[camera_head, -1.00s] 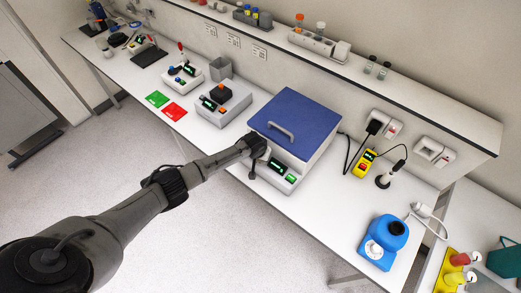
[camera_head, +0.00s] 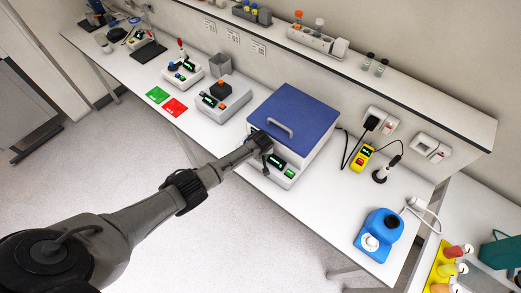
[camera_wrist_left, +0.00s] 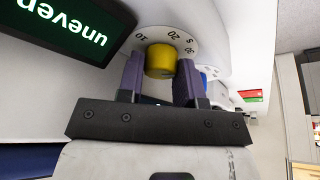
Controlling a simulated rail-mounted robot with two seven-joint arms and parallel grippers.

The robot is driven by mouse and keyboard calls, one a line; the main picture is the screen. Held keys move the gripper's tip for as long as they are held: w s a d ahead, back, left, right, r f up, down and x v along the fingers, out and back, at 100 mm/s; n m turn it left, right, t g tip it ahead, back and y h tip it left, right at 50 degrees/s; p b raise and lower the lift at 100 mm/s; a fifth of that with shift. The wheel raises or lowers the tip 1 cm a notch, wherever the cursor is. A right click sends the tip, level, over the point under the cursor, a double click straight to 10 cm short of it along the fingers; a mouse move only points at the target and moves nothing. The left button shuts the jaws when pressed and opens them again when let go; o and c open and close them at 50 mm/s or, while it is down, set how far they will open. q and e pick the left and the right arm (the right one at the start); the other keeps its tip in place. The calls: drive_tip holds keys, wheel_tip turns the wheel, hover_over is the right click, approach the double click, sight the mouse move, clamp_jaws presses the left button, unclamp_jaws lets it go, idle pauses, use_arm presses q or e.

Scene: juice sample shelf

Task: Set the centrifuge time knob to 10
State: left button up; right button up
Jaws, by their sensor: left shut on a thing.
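The centrifuge (camera_head: 318,150) is a white box with a blue lid, which is closed. In the left wrist view its yellow time knob (camera_wrist_left: 161,60) sits on a pale round dial (camera_wrist_left: 185,35) with numbers including 10 and 20. My left gripper (camera_head: 262,155) is at the centrifuge's front panel. In the left wrist view its two dark fingers (camera_wrist_left: 160,75) are shut on the yellow knob, one on each side. I cannot tell which number the knob points to. My right gripper is not in view.
A display (camera_wrist_left: 65,25) reading "uneven" is beside the dial. A grey device (camera_head: 224,98) stands left of the centrifuge. Right of it are a yellow box (camera_head: 361,156) with cables and a blue device (camera_head: 379,236). The table front between centrifuge and blue device is clear.

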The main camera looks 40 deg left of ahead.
use_arm(q)
drive_tip(key=o, duration=0.6)
drive_tip(key=shift+r, duration=0.1)
drive_tip(key=p+v, duration=0.1)
drive_tip(key=v, duration=1.2)
drive_tip(key=shift+s+d+r, duration=0.1)
drive_tip(key=shift+d+r, duration=0.05)
drive_tip(key=shift+r, duration=0.1)
drive_tip(key=shift+o, duration=0.3)
